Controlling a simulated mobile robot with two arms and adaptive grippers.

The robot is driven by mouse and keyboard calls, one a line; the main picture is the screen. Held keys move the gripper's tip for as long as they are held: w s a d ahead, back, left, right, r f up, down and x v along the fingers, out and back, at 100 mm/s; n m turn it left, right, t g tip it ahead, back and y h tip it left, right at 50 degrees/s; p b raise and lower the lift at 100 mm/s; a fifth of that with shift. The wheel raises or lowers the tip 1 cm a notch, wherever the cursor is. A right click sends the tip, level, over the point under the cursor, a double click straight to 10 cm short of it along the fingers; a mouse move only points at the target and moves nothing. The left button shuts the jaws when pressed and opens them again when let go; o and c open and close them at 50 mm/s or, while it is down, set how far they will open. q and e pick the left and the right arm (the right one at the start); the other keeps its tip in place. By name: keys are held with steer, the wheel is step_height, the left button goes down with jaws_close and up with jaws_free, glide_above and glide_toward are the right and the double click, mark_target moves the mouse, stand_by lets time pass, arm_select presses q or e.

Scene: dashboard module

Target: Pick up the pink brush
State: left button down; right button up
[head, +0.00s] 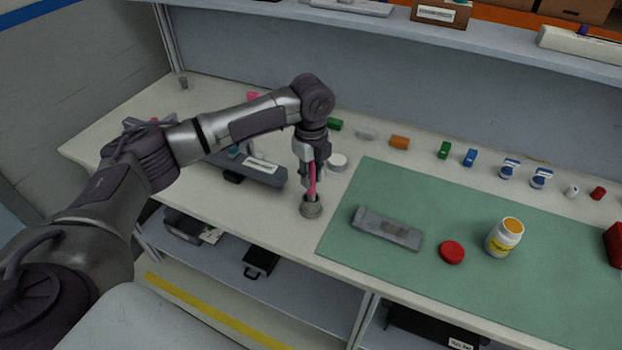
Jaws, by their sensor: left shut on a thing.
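My left gripper (311,172) reaches in from the left and points down near the front edge of the white table. It is shut on the pink brush (312,188). The brush is upright, and its pink handle shows between the fingers. A grey round part (311,208) sits at the brush's lower end; I cannot tell whether it is bristles or a small holder. I also cannot tell whether it touches the table. My right gripper is not in view.
A green mat (470,215) holds a grey device (387,229), a red lid (452,252) and a white bottle with a yellow label (504,237). A grey tray (255,168) lies left of the gripper. A white round item (338,161) stands close behind it. Several small blocks line the back.

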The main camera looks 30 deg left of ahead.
mark_target(314, 163)
arm_select(q)
steer(key=r, duration=0.2)
steer(key=r+b, duration=0.1)
steer(key=r, duration=0.1)
steer(key=shift+d, duration=0.35)
steer(key=s+d+r+b, duration=0.1)
steer(key=d+r+b, duration=0.1)
steer(key=d+r, duration=0.4)
steer(key=d, duration=0.5)
steer(key=shift+s+r, duration=0.15)
steer(key=shift+r, duration=0.25)
